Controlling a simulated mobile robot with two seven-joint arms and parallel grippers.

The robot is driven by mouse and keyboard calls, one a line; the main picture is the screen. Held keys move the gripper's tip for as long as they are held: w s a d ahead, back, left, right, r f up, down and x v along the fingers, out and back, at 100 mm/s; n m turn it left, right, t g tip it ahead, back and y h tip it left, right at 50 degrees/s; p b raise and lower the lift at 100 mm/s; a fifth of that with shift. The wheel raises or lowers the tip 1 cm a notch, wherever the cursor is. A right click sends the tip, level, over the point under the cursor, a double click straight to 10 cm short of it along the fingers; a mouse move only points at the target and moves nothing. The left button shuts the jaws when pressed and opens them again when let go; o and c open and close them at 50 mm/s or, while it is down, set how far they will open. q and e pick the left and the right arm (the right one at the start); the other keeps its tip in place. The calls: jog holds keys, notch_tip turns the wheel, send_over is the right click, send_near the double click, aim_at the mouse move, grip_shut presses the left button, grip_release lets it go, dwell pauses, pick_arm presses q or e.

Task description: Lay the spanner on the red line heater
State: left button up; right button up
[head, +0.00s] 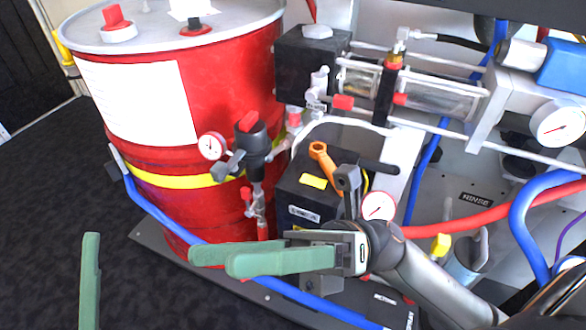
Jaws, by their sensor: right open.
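The orange spanner (325,165) lies on top of a black box (297,192) beside the red drum, its ring end toward the back. The box has a yellow label and a small pale plate; I cannot tell from its markings whether it is the red line heater. The spanner's front end is partly hidden by a dark upright part. My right gripper (215,255), with green fingers pointing left, is open and empty in front of the box, apart from the spanner. One green finger of my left gripper (89,280) shows at the lower left; its other finger is out of view.
The large red drum (232,85) with valves and a gauge stands left of the box. Blue hoses (165,219) and a red hose (470,221) run around the machine. A pump with rods and a cylinder (440,97) is at upper right. Dark floor (45,190) is clear at left.

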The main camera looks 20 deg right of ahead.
jog(key=w+d+m+t+h, duration=0.2)
jog(key=m+t+h, duration=0.1)
jog(key=m+t, duration=0.5)
jog(key=w+d+m+t+h, duration=0.3)
jog(key=m+t, duration=0.5)
jog(key=m, duration=0.6)
jog(key=w+d+m+t+h, duration=0.2)
jog(key=d+m+t+h, duration=0.1)
jog(key=m+t, duration=0.4)
jog(key=shift+w+f+m+t+h, duration=0.2)
jog(key=shift+f+m+t+h, duration=0.25)
jog(key=shift+m, duration=1.45)
